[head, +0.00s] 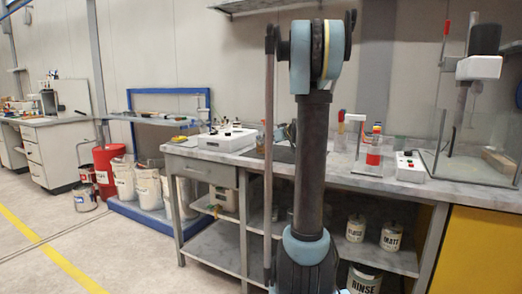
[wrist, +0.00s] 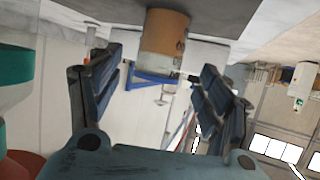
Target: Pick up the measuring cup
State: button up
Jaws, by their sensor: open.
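In the wrist view, a tan, amber-coloured cylindrical vessel with a clear rim (wrist: 165,32) shows beyond the fingertips. It looks like the measuring cup, standing on a grey worktop in a picture that seems upside down. My gripper (wrist: 161,70) is open, with one dark finger on each side and nothing between them. The vessel lies in line with the gap, apart from the fingers as far as I can tell. In the head view, my arm hides most of the gripper, and I cannot clearly make out the cup.
In the head view, the worktop (head: 455,190) carries a white device (head: 228,139), a red-banded container (head: 374,150), a control box (head: 409,167) and a glass-walled mixer stand (head: 440,158). A green-and-white object (wrist: 14,80) is close at the wrist view's left. Open floor (head: 110,245) lies at left.

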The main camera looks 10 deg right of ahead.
jog(key=shift+x, duration=5.35)
jog(key=shift+c, duration=0.6)
jog(key=c, duration=1.2)
jog(key=shift+c, duration=0.2)
